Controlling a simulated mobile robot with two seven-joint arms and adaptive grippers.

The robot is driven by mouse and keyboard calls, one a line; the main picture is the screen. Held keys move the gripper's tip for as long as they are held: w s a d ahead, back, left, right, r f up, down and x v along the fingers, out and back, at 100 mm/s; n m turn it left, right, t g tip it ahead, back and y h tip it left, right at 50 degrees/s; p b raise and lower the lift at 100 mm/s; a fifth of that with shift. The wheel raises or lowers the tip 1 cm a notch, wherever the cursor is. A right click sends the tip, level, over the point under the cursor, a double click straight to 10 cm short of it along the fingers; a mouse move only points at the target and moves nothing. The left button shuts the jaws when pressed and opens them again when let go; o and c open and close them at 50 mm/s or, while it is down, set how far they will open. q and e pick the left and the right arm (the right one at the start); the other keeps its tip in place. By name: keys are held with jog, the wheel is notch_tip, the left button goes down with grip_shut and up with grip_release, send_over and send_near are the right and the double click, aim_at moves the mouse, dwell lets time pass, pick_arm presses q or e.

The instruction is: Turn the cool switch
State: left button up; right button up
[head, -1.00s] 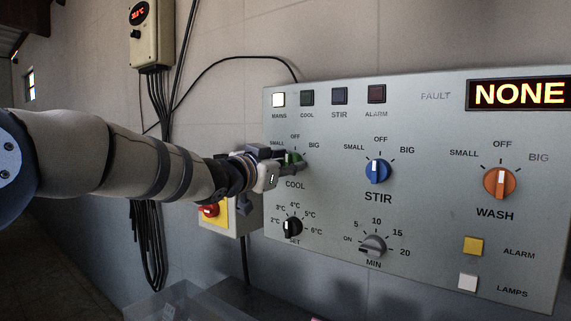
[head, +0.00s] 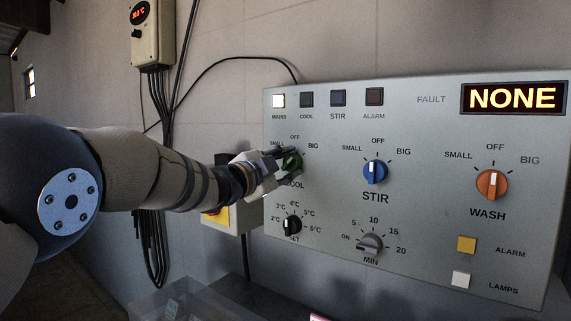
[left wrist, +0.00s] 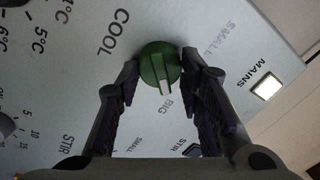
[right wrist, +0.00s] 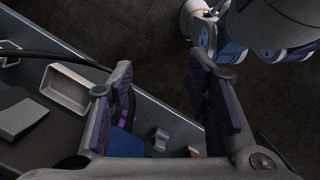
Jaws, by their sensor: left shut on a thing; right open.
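The cool switch is a green round knob with a white pointer line, on the grey control panel, above the COOL label. It shows in the head view (head: 293,162), partly covered by my left gripper (head: 284,160), and clearly in the left wrist view (left wrist: 157,63). There its pointer is directed toward the BIG label. My left gripper's fingers lie on either side of the knob, shut on it. In the right wrist view my right gripper (right wrist: 161,68) is open with nothing between its fingertips.
The panel (head: 430,130) also has a blue STIR knob (head: 374,172), an orange WASH knob (head: 491,185) and two lower dials. The MAINS lamp (head: 279,100) is lit; the COOL lamp (head: 307,99) is dark. A white tray (right wrist: 68,88) lies below my right gripper.

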pick_arm(q)
jog(key=shift+m, duration=0.7)
jog(key=o, duration=1.2)
jog(key=shift+w+f, duration=0.1)
jog(key=shift+w, duration=0.05)
jog(key=shift+c, duration=0.2)
jog(key=v, duration=1.2)
